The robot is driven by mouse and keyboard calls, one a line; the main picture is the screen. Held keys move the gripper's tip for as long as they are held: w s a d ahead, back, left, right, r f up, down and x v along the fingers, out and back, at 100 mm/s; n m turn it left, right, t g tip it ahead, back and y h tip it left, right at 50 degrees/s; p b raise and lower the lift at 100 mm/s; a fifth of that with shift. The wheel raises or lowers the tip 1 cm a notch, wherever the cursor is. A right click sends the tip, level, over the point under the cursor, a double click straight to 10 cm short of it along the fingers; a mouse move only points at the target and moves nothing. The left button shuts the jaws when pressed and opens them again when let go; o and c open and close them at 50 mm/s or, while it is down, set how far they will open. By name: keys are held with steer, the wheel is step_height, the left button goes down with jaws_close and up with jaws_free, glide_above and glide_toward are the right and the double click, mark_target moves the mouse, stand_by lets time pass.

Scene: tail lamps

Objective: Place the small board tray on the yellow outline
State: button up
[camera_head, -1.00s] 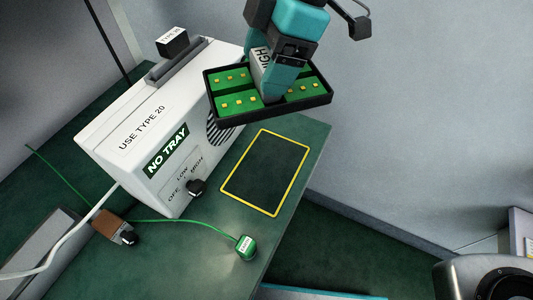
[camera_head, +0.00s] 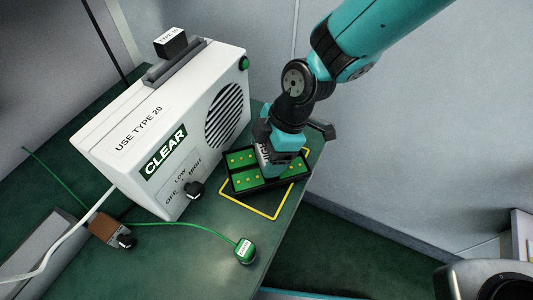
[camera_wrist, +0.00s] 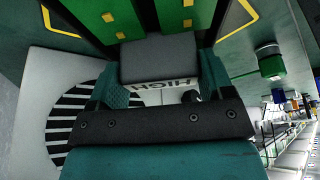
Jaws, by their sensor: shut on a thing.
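The small board tray (camera_head: 240,188) is a black-rimmed tray with green boards and small yellow parts. It is low over the far part of the yellow outline (camera_head: 277,217), turned relative to it. The outline's near edge and corners show uncovered; I cannot tell whether the tray touches the bench. My gripper (camera_head: 272,165) is shut on the tray's grey upright handle, which also shows in the wrist view (camera_wrist: 160,60). The wrist view shows parts of the green boards (camera_wrist: 104,18) and pieces of yellow outline (camera_wrist: 235,20) on both sides.
A white machine (camera_head: 165,135) stands close on the left, with a "CLEAR" sign, a round striped grille and a black knob (camera_head: 194,190). A green block on a cable (camera_head: 245,250) lies near the bench's front. The bench's right edge is close to the outline.

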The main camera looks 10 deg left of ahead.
steer(key=shift+f, duration=0.65)
steer(key=o, duration=1.1)
steer(key=shift+f, duration=0.1)
steer(key=shift+c, duration=0.2)
steer(key=shift+r, duration=0.25)
steer(key=v, duration=1.2)
steer(key=s+d+r+m+t, duration=0.1)
steer(key=s+d+r+m, duration=0.4)
steer(key=d+m, duration=0.3)
steer(key=s+d+r+m+t, duration=0.1)
steer(key=s+d+r+m, duration=0.5)
steer(key=s+d+m, duration=0.1)
steer(key=shift+s+d+m, duration=0.25)
steer(key=shift+d+m, duration=0.1)
steer(key=shift+m, duration=0.25)
